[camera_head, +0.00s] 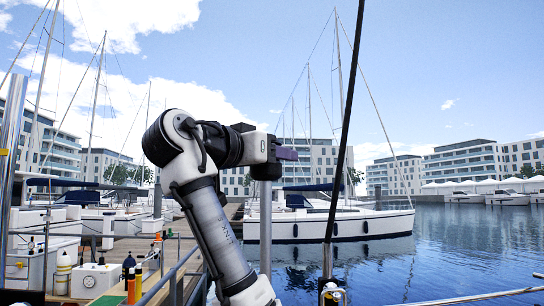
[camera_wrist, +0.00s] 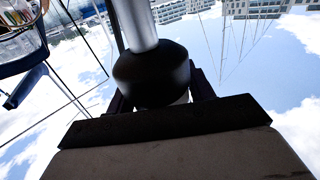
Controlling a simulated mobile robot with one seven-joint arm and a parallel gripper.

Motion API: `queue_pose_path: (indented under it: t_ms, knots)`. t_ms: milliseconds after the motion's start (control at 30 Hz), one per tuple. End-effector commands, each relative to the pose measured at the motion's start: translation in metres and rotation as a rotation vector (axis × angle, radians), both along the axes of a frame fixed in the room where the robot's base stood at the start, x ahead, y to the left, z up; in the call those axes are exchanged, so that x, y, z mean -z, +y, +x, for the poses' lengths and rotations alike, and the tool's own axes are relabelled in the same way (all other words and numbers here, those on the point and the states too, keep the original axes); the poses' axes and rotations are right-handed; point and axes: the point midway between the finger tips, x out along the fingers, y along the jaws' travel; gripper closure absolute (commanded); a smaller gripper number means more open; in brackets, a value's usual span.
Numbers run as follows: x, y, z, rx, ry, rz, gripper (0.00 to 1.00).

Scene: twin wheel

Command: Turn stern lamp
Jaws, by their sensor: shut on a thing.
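The stern lamp (camera_wrist: 152,75) shows in the wrist view as a dark round body on a grey metal pole (camera_wrist: 137,22), with a pale piece at its end. My gripper (camera_wrist: 160,97) has a dark finger on each side of the lamp and is shut on it. The wrist view is upside down, so the pole runs toward the picture's top. In the head view, my gripper (camera_head: 287,154) is at the top of the upright pole (camera_head: 265,230). The lamp itself is mostly hidden there by my gripper and wrist.
A dark slanting line (camera_head: 343,130) rises just right of my gripper. A white sailboat (camera_head: 325,223) lies beyond on open water. A metal rail (camera_head: 172,272), bottles (camera_head: 130,270) and a white box (camera_head: 95,280) are at lower left.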

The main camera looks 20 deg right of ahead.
Motion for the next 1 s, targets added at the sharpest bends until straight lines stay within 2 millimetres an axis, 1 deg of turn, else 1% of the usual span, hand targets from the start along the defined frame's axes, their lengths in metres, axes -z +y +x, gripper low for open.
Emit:
queue_pose_path:
  t_ms: [267,300,433,767,867,967,1000]
  knots:
    - [0.000,0.000,0.000,0.002,0.001,0.000,0.70]
    - [0.000,0.000,0.000,0.002,0.001,0.000,0.43]
    - [0.000,0.000,0.000,0.001,0.000,0.000,0.26]
    - [0.000,0.002,-0.001,0.000,0.000,-0.001,0.25]
    - [0.001,0.010,-0.005,-0.001,-0.002,-0.001,0.25]
    - [0.003,0.026,-0.013,-0.002,-0.002,-0.002,0.25]
    - [0.003,0.034,-0.017,-0.004,-0.002,-0.002,0.25]
